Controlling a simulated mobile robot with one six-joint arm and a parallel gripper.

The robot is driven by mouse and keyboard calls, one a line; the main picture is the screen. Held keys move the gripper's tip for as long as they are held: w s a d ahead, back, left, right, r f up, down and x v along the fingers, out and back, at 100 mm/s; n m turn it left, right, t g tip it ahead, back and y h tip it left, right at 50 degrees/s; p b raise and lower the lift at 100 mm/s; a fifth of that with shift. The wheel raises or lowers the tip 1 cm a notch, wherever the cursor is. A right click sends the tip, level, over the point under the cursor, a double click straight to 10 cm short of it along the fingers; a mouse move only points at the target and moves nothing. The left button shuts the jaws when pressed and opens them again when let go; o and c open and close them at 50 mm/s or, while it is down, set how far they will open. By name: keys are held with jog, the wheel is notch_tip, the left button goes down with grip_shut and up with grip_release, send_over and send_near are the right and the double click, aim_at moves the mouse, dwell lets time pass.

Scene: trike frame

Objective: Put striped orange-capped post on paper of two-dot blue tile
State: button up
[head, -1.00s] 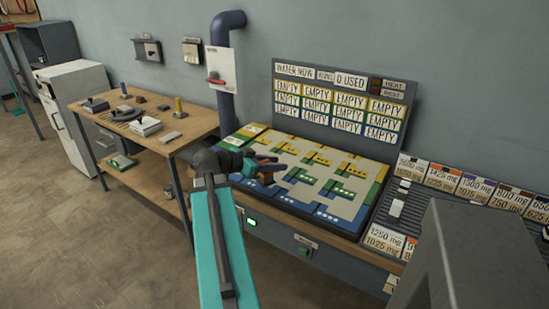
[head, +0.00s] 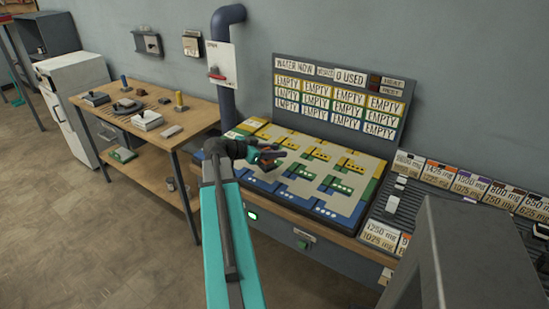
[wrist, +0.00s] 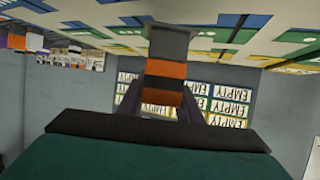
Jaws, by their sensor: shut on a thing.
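My gripper (head: 277,156) hovers over the left part of the tile board (head: 330,185) in the head view. In the wrist view my gripper (wrist: 160,105) is shut on the striped post (wrist: 166,69), which shows orange and black bands and a grey end pointing at the board. Blue tiles (head: 298,196) with pale papers and white dots run along the board's front edge. The dots are too small to tell which one has two, and my gripper hides part of the left side.
A sign panel (head: 340,100) with several EMPTY labels stands behind the board. A rack of mg-labelled boxes (head: 470,185) is at right. A blue pipe (head: 228,75) and a wooden bench (head: 195,128) with tools stand at left.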

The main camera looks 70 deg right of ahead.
jog(key=shift+w+d, duration=0.2)
jog(key=shift+d, duration=0.45)
jog(key=shift+f, duration=0.2)
jog(key=shift+f+p, duration=0.75)
jog(key=shift+f, duration=0.85)
jog(key=shift+f, duration=0.1)
jog(key=o, duration=1.2)
jog(key=b+v, duration=0.2)
jog(key=v, duration=1)
jog(key=shift+b, duration=0.35)
jog(key=shift+s, duration=0.1)
